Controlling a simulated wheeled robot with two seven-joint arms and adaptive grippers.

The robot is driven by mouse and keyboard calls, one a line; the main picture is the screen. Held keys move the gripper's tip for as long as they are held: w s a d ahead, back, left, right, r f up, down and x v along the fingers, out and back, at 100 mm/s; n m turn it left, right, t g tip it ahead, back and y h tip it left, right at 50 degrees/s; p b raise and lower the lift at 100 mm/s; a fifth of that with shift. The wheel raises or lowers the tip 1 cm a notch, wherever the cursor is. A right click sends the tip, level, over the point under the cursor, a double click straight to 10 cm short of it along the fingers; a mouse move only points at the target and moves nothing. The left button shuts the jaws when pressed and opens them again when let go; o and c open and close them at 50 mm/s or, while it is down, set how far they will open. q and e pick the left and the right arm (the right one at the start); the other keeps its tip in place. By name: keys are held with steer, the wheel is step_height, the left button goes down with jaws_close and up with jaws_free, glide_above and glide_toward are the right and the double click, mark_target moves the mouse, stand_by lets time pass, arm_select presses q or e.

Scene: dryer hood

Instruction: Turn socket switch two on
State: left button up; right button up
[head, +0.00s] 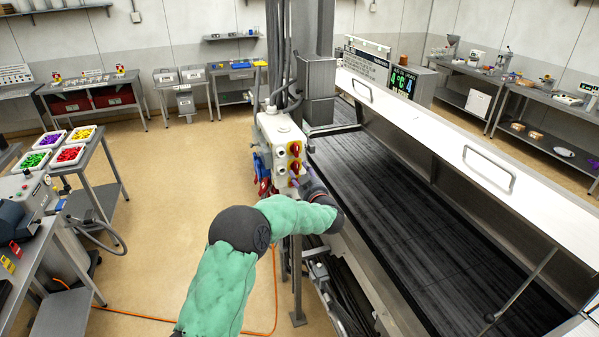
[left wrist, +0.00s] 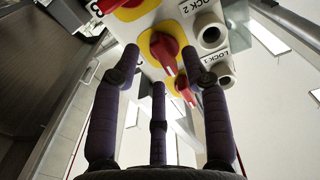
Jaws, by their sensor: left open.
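A white switch box (head: 272,131) with red rotary knobs on yellow plates stands on a post beside the dryer. In the left wrist view, one red knob on a yellow plate (left wrist: 163,48) is ahead, between my fingers. A second red knob (left wrist: 128,8) is cut off at the top edge, and a third (left wrist: 183,91) is lower. Labels ending in "LOCK 2" and "LOCK 1" sit beside round sockets (left wrist: 210,32). I cannot tell which knob is switch two. My left gripper (left wrist: 167,73) is open, its purple fingers spread close to the box; contact is unclear. My right gripper is out of view.
The long dryer bed (head: 410,200) with its raised white hood (head: 440,130) lies right of the box. A table with coloured bins (head: 68,155) and a grey machine (head: 25,195) are at left. An orange cable crosses the open floor (head: 160,220).

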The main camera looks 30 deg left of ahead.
arm_select(q)
steer(key=v, duration=0.9)
steer(key=shift+s+d, duration=0.25)
